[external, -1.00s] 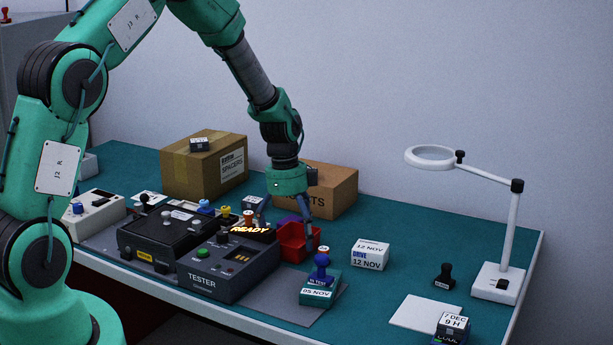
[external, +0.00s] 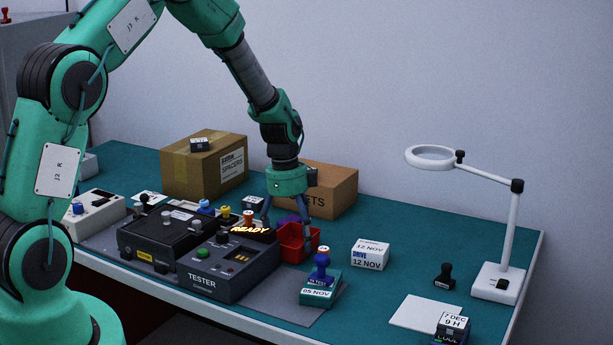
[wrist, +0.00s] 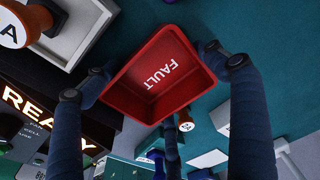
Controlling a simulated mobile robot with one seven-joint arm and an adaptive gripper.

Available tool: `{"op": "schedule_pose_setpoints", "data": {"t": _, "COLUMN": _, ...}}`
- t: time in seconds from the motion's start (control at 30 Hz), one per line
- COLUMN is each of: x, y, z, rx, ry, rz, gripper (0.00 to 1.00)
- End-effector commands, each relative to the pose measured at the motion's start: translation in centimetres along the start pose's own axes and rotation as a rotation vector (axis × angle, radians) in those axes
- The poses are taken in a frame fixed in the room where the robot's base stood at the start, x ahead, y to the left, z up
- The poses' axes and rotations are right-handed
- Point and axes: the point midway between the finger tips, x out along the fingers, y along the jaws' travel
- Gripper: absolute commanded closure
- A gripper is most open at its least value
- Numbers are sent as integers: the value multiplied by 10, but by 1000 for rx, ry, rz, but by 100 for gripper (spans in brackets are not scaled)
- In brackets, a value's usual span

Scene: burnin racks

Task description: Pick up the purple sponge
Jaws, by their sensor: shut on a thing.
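A purple patch (external: 288,218), which may be the sponge, shows just behind the red tray in the external view. It is partly hidden by the tray and my fingers, and I cannot make out its shape. My gripper (external: 288,236) points down at the red tray (external: 291,251). In the wrist view the tray (wrist: 121,102), marked FAULT, looks empty and lies between my fingers, which are shut on its sides. I cannot tell whether the tray is lifted off the table.
The tester (external: 221,283) with its lit READY sign stands close at the left of the tray. Cardboard boxes (external: 338,190) stand behind. A blue-handled stamp (external: 322,267) is in front at the right, a white DRIVE box (external: 370,255) farther right.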

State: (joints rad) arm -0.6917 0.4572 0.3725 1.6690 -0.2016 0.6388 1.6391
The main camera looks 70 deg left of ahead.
Motion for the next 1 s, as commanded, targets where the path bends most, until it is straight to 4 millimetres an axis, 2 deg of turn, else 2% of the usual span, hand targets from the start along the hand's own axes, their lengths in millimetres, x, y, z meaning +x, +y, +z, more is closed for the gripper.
{"op": "schedule_pose_setpoints", "data": {"t": 0.4, "x": -5, "y": 2, "z": 0, "rx": -1, "ry": 0, "rz": 6, "gripper": 52}}
{"op": "schedule_pose_setpoints", "data": {"t": 1.0, "x": -92, "y": 0, "z": -11, "rx": 0, "ry": 0, "rz": 0, "gripper": 52}}
